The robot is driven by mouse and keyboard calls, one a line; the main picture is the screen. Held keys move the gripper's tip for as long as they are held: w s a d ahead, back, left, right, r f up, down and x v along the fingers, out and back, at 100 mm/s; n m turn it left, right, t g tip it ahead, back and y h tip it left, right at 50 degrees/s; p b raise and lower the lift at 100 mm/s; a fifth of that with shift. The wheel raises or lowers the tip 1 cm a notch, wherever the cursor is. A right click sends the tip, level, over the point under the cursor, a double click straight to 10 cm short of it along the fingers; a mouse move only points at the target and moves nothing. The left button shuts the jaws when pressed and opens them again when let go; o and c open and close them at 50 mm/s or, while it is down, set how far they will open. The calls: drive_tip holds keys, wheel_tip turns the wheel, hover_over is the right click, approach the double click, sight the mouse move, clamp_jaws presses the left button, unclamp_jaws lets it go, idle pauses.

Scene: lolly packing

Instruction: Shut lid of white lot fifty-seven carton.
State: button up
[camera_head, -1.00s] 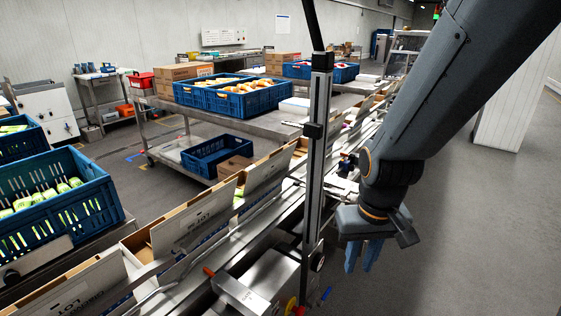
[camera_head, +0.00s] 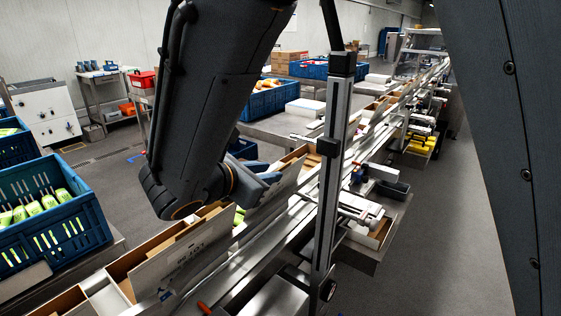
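A row of open cartons runs along the conveyor, each with a raised lid flap. The nearest white lid (camera_head: 180,262) stands up, tilted, with dark print reading roughly "LOT"; its number is too small to read. Behind it, another raised white lid (camera_head: 283,196) stands beside my gripper. I cannot tell which carton is lot fifty-seven. My gripper (camera_head: 268,180), with blue fingers, hangs over the row at that second lid's upper left edge. Whether it touches the lid is unclear, and the finger gap does not show. My arm hides part of the cartons behind.
A metal post (camera_head: 332,170) stands upright just right of the gripper, beside the conveyor. A blue crate (camera_head: 50,225) of green lollies is at left. Blue crates (camera_head: 262,100) sit on a table behind. Grey floor on the right is clear.

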sight(284, 166)
drive_tip(key=shift+t, duration=0.3)
drive_tip(key=x, duration=0.2)
drive_tip(key=p+x, duration=0.1)
drive_tip(key=x, duration=0.3)
drive_tip(key=shift+w+a+r+p, duration=0.2)
drive_tip(key=shift+w+p, duration=0.1)
drive_tip(key=shift+x, duration=0.8)
drive_tip(key=shift+a, duration=0.1)
drive_tip(key=shift+c, duration=0.4)
clamp_jaws()
